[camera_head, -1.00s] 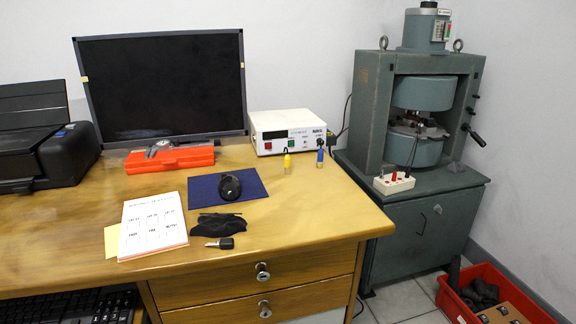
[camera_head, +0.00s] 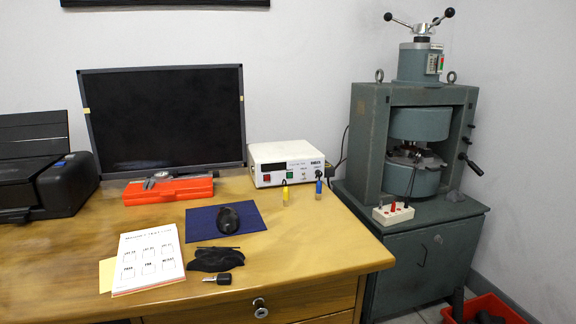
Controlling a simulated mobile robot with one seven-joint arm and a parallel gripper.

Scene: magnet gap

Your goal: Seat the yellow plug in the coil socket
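The yellow plug (camera_head: 285,195) hangs or stands at the front of the white power supply (camera_head: 287,165), on the back right of the desk. A dark lead seems to run from it up to the power supply. A white terminal block (camera_head: 393,216) with a red post and other terminals sits at the front of the magnet's base; it may hold the coil socket, but the holes are too small to make out. My gripper is not in view.
A blue plug (camera_head: 318,189) is just right of the yellow one. The green-grey magnet (camera_head: 368,140) stands on a cabinet (camera_head: 428,262) right of the desk (camera_head: 60,265). A mouse (camera_head: 228,219) lies on a blue mat. A red bin (camera_head: 515,312) is on the floor.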

